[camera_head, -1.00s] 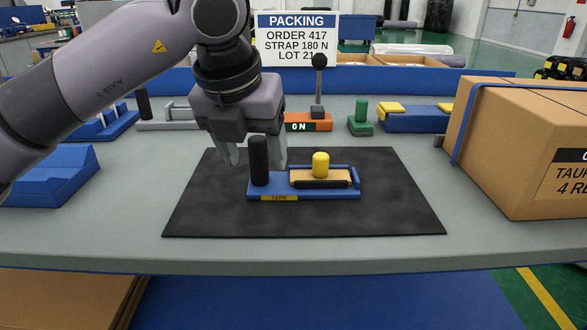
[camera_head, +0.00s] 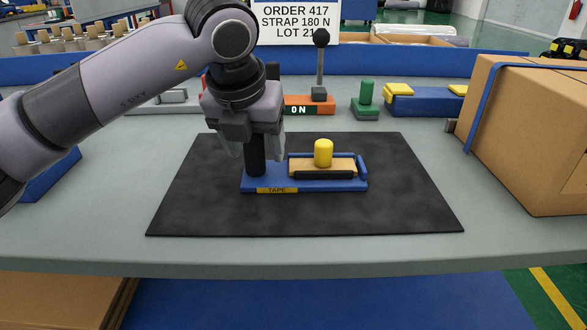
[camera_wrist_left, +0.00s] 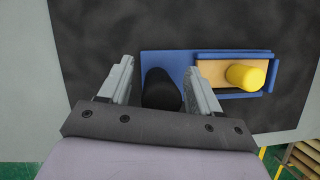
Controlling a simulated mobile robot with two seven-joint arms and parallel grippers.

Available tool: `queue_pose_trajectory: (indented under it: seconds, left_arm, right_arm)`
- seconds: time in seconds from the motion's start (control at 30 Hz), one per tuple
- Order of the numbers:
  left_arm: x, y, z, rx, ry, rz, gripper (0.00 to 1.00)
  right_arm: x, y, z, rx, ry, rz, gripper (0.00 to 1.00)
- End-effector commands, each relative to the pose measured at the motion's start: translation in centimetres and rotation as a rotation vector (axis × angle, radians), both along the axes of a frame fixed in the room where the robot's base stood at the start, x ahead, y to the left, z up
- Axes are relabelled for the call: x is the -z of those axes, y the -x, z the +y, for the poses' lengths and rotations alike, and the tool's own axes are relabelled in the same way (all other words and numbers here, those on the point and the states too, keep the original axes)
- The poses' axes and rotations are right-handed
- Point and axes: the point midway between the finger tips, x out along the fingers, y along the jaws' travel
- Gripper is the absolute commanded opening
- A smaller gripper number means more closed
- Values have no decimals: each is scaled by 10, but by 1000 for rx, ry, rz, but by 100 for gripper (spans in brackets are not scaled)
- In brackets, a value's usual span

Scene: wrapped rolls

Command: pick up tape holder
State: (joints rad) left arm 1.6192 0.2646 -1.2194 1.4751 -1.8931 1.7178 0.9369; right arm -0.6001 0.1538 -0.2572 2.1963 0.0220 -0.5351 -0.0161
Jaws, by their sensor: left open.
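The tape holder (camera_head: 300,186) is a blue base with a yellow TAPE label, lying on the black mat (camera_head: 400,200). A black upright post (camera_head: 256,163) stands at its left end. A tan block with a yellow knob (camera_head: 323,152) sits in its right part. My left gripper (camera_head: 255,155) is open and points down around the top of the post. In the left wrist view the post (camera_wrist_left: 160,90) shows between the two open fingers (camera_wrist_left: 158,78), with a gap to the left finger. Contact on the right side cannot be told. My right gripper is not in view.
A cardboard box (camera_head: 535,130) stands at the right. Behind the mat are an orange ON switch base (camera_head: 310,106) with a tall lever, a green knob piece (camera_head: 366,95) and a blue block (camera_head: 430,103). The mat's right side is clear.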

Motion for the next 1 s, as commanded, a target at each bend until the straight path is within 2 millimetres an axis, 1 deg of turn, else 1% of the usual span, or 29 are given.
queue_pose_trajectory:
  seconds: [0.17,0.27,0.3,0.37,0.4,0.63,0.77,0.87,0.97,1.0]
  left_arm:
    - [0,0,0,0,0,-1,63]
    - [0,0,0,0,0,-1,34]
    - [0,0,0,0,0,-1,21]
    - [0,0,0,0,0,-1,1]
    - [0,0,0,0,0,-1,0]
    - [-2,0,0,0,3,-3,0]
    - [-8,-1,-1,0,3,-4,0]
    - [-18,-1,0,-1,3,-7,0]
    - [-35,0,-1,-1,4,-5,0]
    - [-45,-1,-1,-2,5,-7,0]
  right_arm:
    - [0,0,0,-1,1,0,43]
    - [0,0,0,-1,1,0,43]
    - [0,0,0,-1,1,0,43]
    - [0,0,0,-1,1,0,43]
    - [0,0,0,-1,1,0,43]
    - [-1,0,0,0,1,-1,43]
    - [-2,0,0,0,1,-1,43]
    - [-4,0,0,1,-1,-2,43]
    - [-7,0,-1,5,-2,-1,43]
    - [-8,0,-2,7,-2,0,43]
